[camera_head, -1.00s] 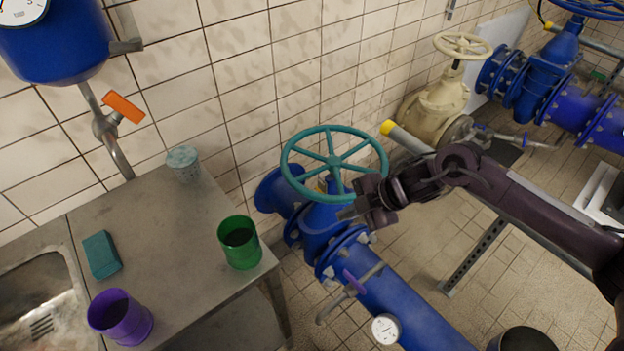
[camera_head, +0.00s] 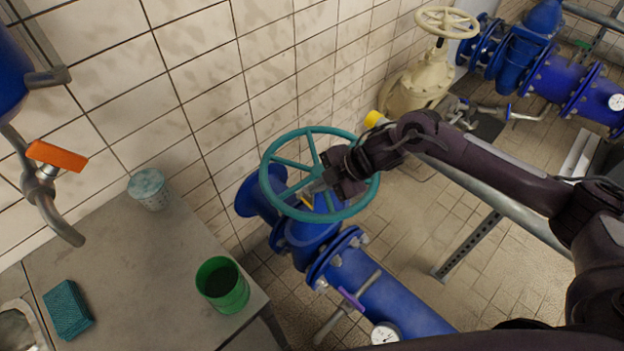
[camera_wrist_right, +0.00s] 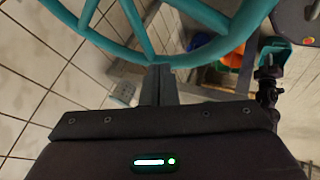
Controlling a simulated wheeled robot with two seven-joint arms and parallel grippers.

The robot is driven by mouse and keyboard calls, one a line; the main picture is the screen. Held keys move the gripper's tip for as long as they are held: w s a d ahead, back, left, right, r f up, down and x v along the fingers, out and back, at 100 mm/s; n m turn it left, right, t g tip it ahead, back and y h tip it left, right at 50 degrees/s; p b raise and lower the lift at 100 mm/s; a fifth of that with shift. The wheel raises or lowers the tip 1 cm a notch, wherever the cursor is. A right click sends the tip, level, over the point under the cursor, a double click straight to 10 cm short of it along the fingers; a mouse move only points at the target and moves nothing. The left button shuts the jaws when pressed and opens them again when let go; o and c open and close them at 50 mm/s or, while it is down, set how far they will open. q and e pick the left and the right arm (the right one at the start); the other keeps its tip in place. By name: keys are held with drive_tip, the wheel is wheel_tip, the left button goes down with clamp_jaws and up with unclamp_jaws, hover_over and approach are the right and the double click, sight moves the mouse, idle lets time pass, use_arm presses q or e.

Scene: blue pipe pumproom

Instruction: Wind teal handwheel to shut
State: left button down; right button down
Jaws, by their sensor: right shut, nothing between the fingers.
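The teal handwheel (camera_head: 303,131) sits on top of a blue valve (camera_head: 312,236) in the middle of the head view. Its rim also fills the top of the right wrist view (camera_wrist_right: 240,35). My right gripper (camera_head: 313,188) reaches in from the right over the wheel's right side, its tips towards the hub among the spokes. In the right wrist view its fingers (camera_wrist_right: 158,84) are together and empty, close to the teal rim. I cannot tell whether they touch the wheel. The hub is partly hidden by the gripper. My left gripper is not in view.
A steel counter (camera_head: 150,270) at left holds a green cup (camera_head: 222,285), a teal sponge (camera_head: 68,308) and a pale tub (camera_head: 149,188). A tiled wall stands behind. A cream valve (camera_head: 418,80) is beyond my arm. A purple-handled lever (camera_head: 351,299) and gauge (camera_head: 385,333) are in front.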

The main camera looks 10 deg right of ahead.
drive_tip(key=p+x, duration=0.1)
drive_tip(key=x, duration=0.7)
drive_tip(key=w+a+m+t, duration=0.1)
drive_tip(key=m, duration=0.1)
drive_tip(key=w+a+m+t+h, duration=0.1)
drive_tip(key=w, duration=0.1)
drive_tip(key=w+a+m+t+h+p, duration=0.1)
drive_tip(key=m, duration=0.1)
drive_tip(key=shift+w+a+r+m, duration=0.1)
drive_tip(key=shift+w+m, duration=0.15)
drive_tip(key=shift+m, duration=0.05)
drive_tip(key=shift+r, duration=0.1)
